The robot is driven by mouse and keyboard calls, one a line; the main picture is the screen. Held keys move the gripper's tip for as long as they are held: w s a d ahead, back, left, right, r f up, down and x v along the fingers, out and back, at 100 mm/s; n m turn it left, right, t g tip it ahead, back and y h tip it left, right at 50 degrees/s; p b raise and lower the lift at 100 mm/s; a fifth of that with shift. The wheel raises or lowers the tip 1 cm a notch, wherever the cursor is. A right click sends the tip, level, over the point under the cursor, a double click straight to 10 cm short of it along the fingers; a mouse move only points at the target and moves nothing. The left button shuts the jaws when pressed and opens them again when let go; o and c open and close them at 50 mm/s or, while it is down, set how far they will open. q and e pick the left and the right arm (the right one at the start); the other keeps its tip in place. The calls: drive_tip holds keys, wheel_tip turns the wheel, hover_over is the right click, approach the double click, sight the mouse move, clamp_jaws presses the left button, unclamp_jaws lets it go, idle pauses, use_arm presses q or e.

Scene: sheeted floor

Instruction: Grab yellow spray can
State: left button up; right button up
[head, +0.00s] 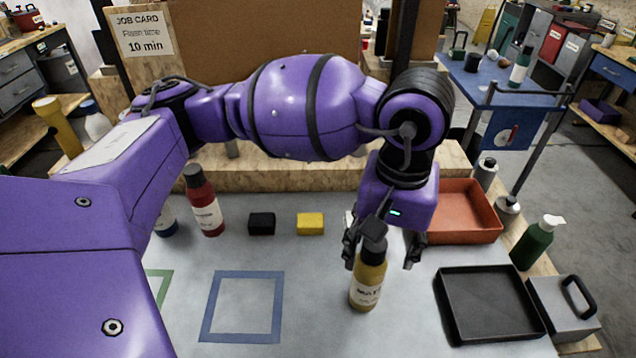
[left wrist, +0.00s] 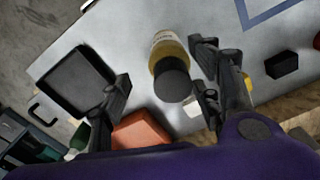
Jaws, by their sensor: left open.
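The yellow spray can (head: 368,284) stands upright on the grey sheeted surface, with a dark cap and a pale label. In the left wrist view its dark cap and yellow body (left wrist: 170,72) lie between the two fingers. My left gripper (head: 384,256) is open, pointing down above and behind the can, with one finger on either side of its top. In the left wrist view the left gripper (left wrist: 160,88) shows a clear gap on the left of the can and a narrower one on the right. My right gripper is not in view.
A red bottle (head: 206,205), a black block (head: 262,223) and a yellow block (head: 310,223) stand left of the can. A black tray (head: 490,335), an orange-red tray (head: 470,232) and a green pump bottle (head: 537,243) are to the right. A blue square outline (head: 243,273) marks clear surface.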

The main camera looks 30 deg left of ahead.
sight(368, 277)
use_arm(q)
drive_tip(key=shift+s+a+f, duration=0.1)
drive_tip(key=shift+s+f, duration=0.1)
drive_tip(key=shift+f, duration=0.4)
drive_tip(key=f, duration=0.3)
drive_tip(key=f+p, duration=0.1)
drive_tip(key=shift+w+a+f, duration=0.15)
drive_tip(key=shift+a+f, duration=0.15)
drive_tip(key=shift+f, duration=0.1)
drive_tip(key=shift+r, duration=0.1)
drive_tip(key=c, duration=1.2)
drive_tip(key=shift+c, duration=0.8)
drive_tip(key=shift+w+r, duration=0.1)
